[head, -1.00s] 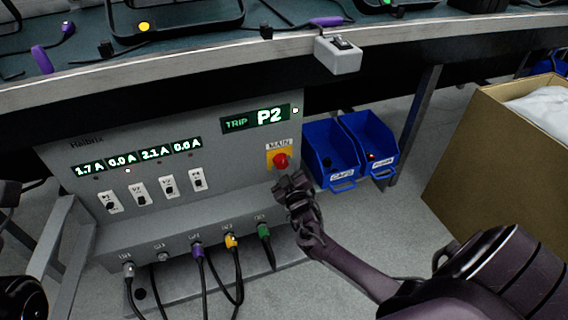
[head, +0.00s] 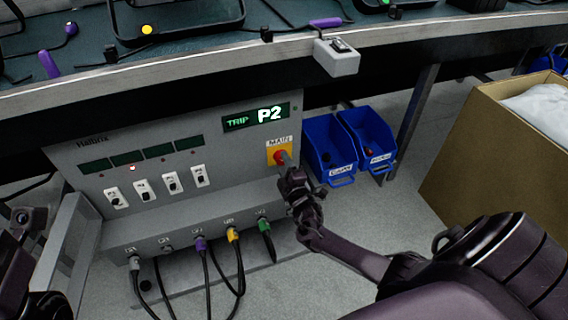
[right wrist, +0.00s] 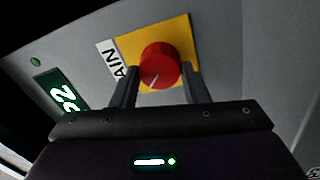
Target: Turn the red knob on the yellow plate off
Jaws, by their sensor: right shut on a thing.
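The red knob (head: 280,157) sits on the yellow plate (head: 271,148) under the MAIN label, on the right side of the grey power panel (head: 160,127). My right gripper (head: 286,168) is at the knob. In the right wrist view its fingers stand either side of the red knob (right wrist: 160,63), shut on it, with the yellow plate (right wrist: 128,46) behind. A white mark on the knob's face points down and slightly left in that view. Part of my left arm shows at the left edge of the head view; its fingers do not show.
Four small current displays (head: 128,157) are dark above white switches (head: 172,183). Cables plug in below. Blue bins (head: 329,147) and a cardboard box (head: 490,150) stand to the right. The bench edge (head: 200,60) overhangs the panel.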

